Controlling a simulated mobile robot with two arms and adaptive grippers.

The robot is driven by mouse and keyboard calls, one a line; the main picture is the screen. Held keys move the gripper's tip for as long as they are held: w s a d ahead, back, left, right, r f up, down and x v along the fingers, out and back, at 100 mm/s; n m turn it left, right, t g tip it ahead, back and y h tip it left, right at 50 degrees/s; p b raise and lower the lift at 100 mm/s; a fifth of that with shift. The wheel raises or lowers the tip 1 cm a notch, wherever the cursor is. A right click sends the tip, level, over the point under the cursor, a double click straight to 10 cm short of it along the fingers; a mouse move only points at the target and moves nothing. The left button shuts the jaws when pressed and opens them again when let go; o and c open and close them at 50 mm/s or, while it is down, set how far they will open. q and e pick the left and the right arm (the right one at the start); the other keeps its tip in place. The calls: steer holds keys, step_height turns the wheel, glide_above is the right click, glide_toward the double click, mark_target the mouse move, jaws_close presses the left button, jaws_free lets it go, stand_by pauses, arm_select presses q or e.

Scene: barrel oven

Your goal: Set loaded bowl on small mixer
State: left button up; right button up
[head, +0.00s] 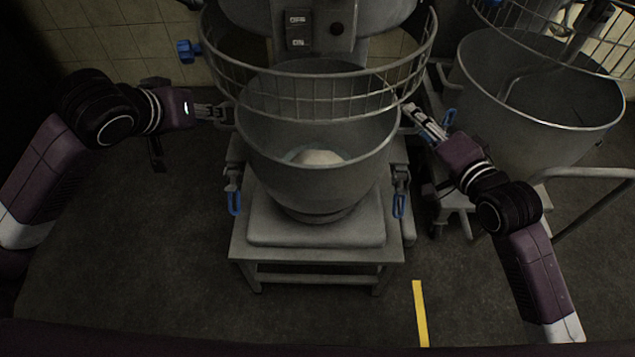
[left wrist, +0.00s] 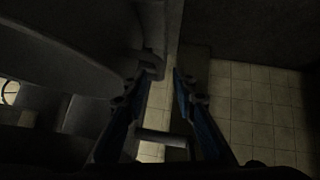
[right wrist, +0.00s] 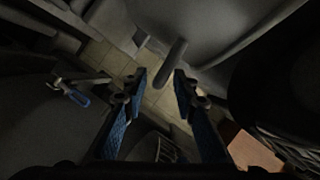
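The grey metal bowl (head: 330,185) stands upright under the wire guard (head: 320,98) of the small mixer (head: 315,235), above its pale base. Whether it is fully seated cannot be told. A pale load (head: 314,157) lies in the bowl's bottom. My left gripper (head: 222,113) is at the bowl's left rim; in the left wrist view its fingers (left wrist: 162,75) are apart with nothing between them. My right gripper (head: 412,112) is at the right rim; in the right wrist view its fingers (right wrist: 160,78) are apart, with a bar-like handle (right wrist: 172,60) just beyond the tips.
Blue-handled clamps (head: 234,202) hang at both sides of the mixer base. A larger mixer bowl (head: 540,95) stands at the right, with a pale rail (head: 590,173) in front of it. A yellow floor strip (head: 420,312) lies front right. The floor in front is clear.

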steer(key=shift+s+d, duration=0.1)
steer(key=shift+s, duration=0.1)
arm_select(q)
steer(key=d+v, duration=0.1)
steer(key=v, duration=0.6)
steer(key=shift+a, duration=0.5)
arm_select(e)
steer(key=v, duration=1.1)
steer(key=shift+s, duration=0.3)
steer(key=shift+r, duration=0.1)
